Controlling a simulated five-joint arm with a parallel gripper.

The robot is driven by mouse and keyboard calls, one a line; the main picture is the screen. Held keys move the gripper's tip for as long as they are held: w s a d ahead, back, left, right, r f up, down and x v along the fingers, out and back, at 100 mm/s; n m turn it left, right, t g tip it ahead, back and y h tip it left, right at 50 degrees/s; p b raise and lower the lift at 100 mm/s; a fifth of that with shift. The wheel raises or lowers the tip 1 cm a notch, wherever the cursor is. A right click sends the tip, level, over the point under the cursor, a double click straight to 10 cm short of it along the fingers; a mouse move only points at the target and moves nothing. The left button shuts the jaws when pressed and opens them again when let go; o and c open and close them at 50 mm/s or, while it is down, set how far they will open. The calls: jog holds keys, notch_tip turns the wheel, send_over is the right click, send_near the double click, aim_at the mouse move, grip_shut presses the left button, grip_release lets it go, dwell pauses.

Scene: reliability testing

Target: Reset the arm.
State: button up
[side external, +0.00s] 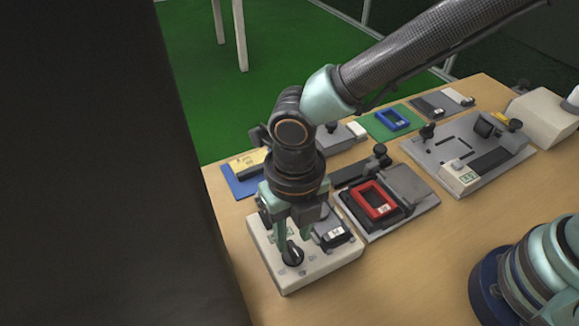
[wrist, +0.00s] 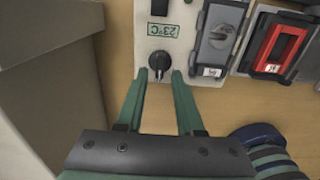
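My gripper (side external: 294,236) points down over a white control box (side external: 325,262) at the table's front left. In the wrist view its two green fingers (wrist: 160,74) are apart, with a clear gap between them. A black rotary knob (side external: 292,253) on the box is close to the fingertips; it also shows in the wrist view (wrist: 160,60), between and just beyond the tips. I cannot tell whether either finger touches it.
A fixture with a red frame (side external: 373,199) stands right of the box. A larger grey fixture (side external: 468,150) is farther right. A blue tray (side external: 240,184), a green board with a blue frame (side external: 391,119) and other devices line the back. A dark panel (side external: 100,160) fills the left.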

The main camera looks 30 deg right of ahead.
jog(key=shift+r, duration=0.65)
jog(key=shift+w+d+r, duration=0.1)
jog(key=shift+r, duration=0.05)
jog(key=w+d+r+m+t+y, duration=0.1)
jog(key=w+d+r+m, duration=0.2)
jog(key=d+r+m, duration=0.35)
jog(key=w+d+r+m+t, duration=0.1)
jog(key=w+d+r+m, duration=0.2)
jog(key=d+m, duration=0.5)
jog(key=s+d+r+m+t, duration=0.1)
jog(key=d+r+m, duration=0.1)
jog(key=d+m, duration=0.6)
jog(key=s+d+r+m+t+h, duration=0.1)
jog(key=s+d+r+m+t, duration=0.1)
jog(key=d+m, duration=0.6)
jog(key=r+m, duration=0.1)
jog(key=m, duration=0.4)
jog(key=shift+d+t, duration=0.3)
